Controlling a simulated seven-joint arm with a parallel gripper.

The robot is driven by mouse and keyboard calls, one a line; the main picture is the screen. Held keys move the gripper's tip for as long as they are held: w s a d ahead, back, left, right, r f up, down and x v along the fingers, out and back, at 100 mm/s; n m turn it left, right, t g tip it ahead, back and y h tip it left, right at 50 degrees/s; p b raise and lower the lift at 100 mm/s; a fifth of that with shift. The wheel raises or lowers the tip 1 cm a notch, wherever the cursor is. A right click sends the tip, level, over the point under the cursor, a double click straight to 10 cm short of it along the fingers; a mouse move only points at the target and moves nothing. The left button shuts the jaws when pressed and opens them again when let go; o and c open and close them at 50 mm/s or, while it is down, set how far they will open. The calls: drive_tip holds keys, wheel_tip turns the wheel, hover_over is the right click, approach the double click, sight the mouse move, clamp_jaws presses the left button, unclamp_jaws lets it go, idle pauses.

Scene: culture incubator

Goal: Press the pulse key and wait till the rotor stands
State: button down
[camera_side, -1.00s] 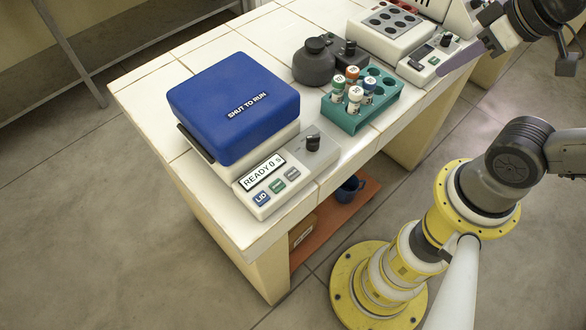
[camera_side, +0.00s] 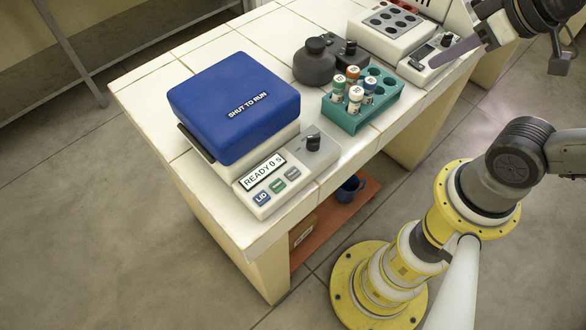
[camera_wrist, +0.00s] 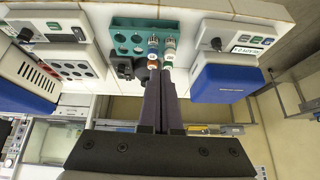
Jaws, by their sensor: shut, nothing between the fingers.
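The centrifuge has a shut blue lid (camera_side: 235,100) marked "SHUT TO RUN", which hides the rotor. Its front panel display (camera_side: 262,172) reads "READY 0 S". Below the display are a blue LID key (camera_side: 261,197), a green key (camera_side: 277,187) and a grey key (camera_side: 292,174); the last two labels are too small to read. A black knob (camera_side: 313,143) stands on the panel. In the wrist view the blue lid (camera_wrist: 222,83) is at the right. My gripper (camera_side: 436,61) is shut and empty at the upper right, well away from the keys; its fingers (camera_wrist: 160,75) show in the wrist view.
A teal rack (camera_side: 375,115) with several capped tubes stands right of the centrifuge. A dark grey rounded vessel (camera_side: 314,65) is behind it. A white block device (camera_side: 391,27) with a control box (camera_side: 428,62) lies near my gripper. Bare tiles (camera_side: 345,150) lie between centrifuge and rack.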

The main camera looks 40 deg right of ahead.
drive_tip(key=w+a+r+m+t+y, duration=0.1)
drive_tip(key=w+a+r+t+y, duration=0.15)
drive_tip(key=w+a, duration=0.35)
drive_tip(key=g+y, duration=0.2)
drive_tip(key=y, duration=0.1)
hover_over(299, 175)
wheel_tip(299, 175, down, 10)
drive_tip(key=shift+m, duration=0.3)
drive_tip(key=shift+t, duration=0.25)
drive_tip(key=shift+f, duration=0.1)
drive_tip(key=shift+f, duration=4.25)
drive_tip(key=shift+f, duration=0.1)
